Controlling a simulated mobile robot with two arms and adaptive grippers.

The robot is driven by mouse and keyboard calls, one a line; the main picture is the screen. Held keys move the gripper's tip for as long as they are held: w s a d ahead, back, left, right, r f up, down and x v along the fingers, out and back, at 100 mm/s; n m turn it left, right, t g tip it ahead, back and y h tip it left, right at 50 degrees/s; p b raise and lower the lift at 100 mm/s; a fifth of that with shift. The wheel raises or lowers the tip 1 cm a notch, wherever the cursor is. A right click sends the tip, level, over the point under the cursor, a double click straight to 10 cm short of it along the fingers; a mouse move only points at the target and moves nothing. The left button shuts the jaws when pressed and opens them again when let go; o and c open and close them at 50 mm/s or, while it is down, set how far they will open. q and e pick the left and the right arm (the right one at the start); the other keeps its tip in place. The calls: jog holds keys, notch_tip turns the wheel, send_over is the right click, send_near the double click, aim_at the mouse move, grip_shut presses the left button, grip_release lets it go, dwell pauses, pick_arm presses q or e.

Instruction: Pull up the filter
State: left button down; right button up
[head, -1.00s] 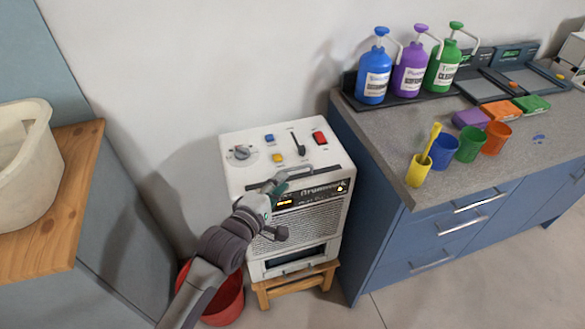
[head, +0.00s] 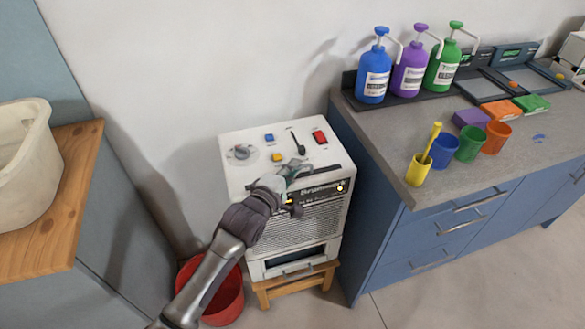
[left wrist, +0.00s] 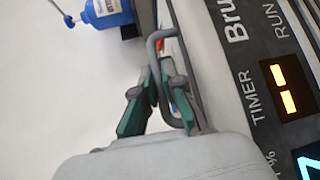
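The filter's grey looped handle (left wrist: 152,45) stands up along the machine's top front edge in the left wrist view. The filter body is hidden. My left gripper (head: 294,168) is over the front part of the machine's top. In the left wrist view its green fingers (left wrist: 162,72) close in from both sides of the handle bar, their tips near together and seemingly touching it. The white machine (head: 307,250) has a dark front panel with a lit orange timer display (left wrist: 286,88). My right gripper is out of view.
The machine's top has a dial (head: 241,152), coloured buttons, a black lever (head: 298,143) and a red switch (head: 320,137). It stands on a wooden stool (head: 296,284) beside a red bucket (head: 225,300). A blue-fronted counter (head: 400,225) stands close on the right.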

pick_arm(q)
jog(key=shift+r+p, duration=0.45)
jog(key=shift+p, duration=0.05)
notch_tip(320, 180, up, 20)
jog(key=p, duration=1.8)
jog(key=shift+p, duration=0.4)
jog(key=shift+w, duration=0.1)
jog(key=c, duration=1.5)
grip_release()
jog(key=shift+c, duration=0.2)
jog(key=shift+f, duration=0.1)
